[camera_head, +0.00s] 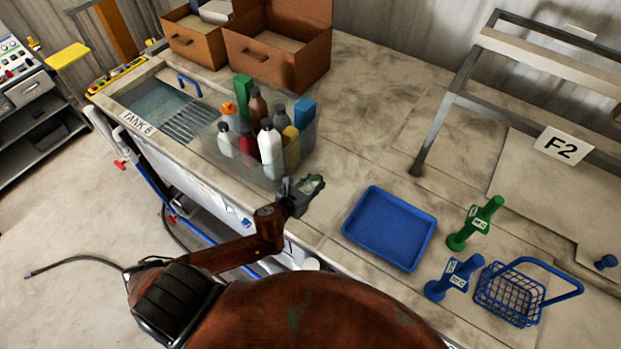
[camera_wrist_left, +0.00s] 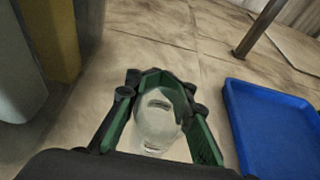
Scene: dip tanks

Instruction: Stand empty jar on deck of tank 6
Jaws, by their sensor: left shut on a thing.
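My left gripper (camera_head: 304,190) is shut on a clear, empty-looking jar (camera_wrist_left: 157,122), seen between its green fingers in the left wrist view. In the head view the jar is small and hard to make out at the fingertips. The gripper is over the worktop, just right of the clear bin; its height above the surface is hard to judge. Tank 6 (camera_head: 152,95), with its "TANK 6" label (camera_head: 137,122), lies at the upper left of the head view, with a slatted grating on its right side. My right gripper is not in view.
A clear bin (camera_head: 268,175) full of bottles stands between the gripper and tank 6. A blue tray (camera_head: 390,228) lies to the right. Wooden boxes (camera_head: 280,42) and a metal frame (camera_head: 440,122) stand behind.

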